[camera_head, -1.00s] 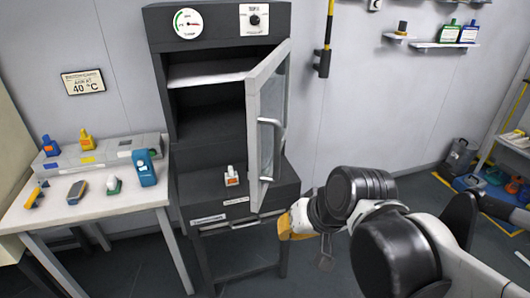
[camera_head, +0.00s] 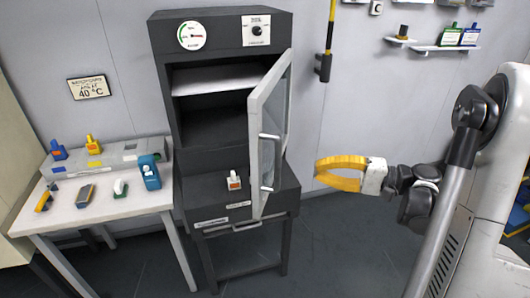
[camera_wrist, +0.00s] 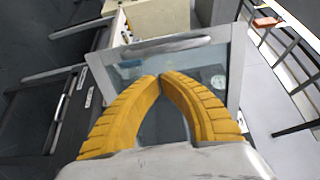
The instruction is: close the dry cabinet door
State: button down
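The dry cabinet (camera_head: 222,130) is dark grey, with its door (camera_head: 255,135) standing open. The door has a light grey frame, a glass pane and a bar handle (camera_head: 268,165); it is hinged on the cabinet's right side and swung out toward the camera. My gripper (camera_head: 318,172) has yellow curved fingers and is to the right of the door, apart from it. In the wrist view its fingertips (camera_wrist: 160,77) meet with nothing between them. The door's glass (camera_wrist: 205,77) and its handle (camera_wrist: 165,48) show beyond the fingers.
A small white bottle with an orange label (camera_head: 234,180) stands on the cabinet's lower ledge, left of the door. A white table (camera_head: 110,216) with several bottles and tools is at the left. Wall shelves (camera_head: 445,47) are at the upper right. The floor right of the cabinet looks clear.

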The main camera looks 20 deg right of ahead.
aim_at(263, 160)
jog(key=b+x, duration=0.1)
jog(key=x, duration=0.3)
jog(key=b+x, duration=0.1)
jog(key=x, duration=0.3)
jog(key=b+x, duration=0.1)
jog(key=x, duration=0.2)
jog(key=shift+w+a+r, duration=0.2)
jog(key=shift+a+r, duration=0.05)
jog(key=shift+a, duration=0.1)
jog(key=shift+w+a+r, duration=0.1)
jog(key=shift+w+a, duration=0.35)
jog(key=shift+a, duration=0.15)
jog(key=shift+w+a+t, duration=0.2)
jog(key=shift+a+t, duration=0.2)
jog(key=shift+a, duration=0.1)
jog(key=w+a+m+t+h, duration=0.8)
jog(key=w+a+h, duration=0.2)
jog(key=w+a, duration=1.2)
jog(key=w+m+h, duration=0.4)
jog(key=w+h, duration=0.1)
jog(key=w, duration=0.9)
jog(key=shift+w+d+h, duration=0.2)
jog(key=shift+w+h, duration=0.05)
jog(key=shift+h, duration=0.05)
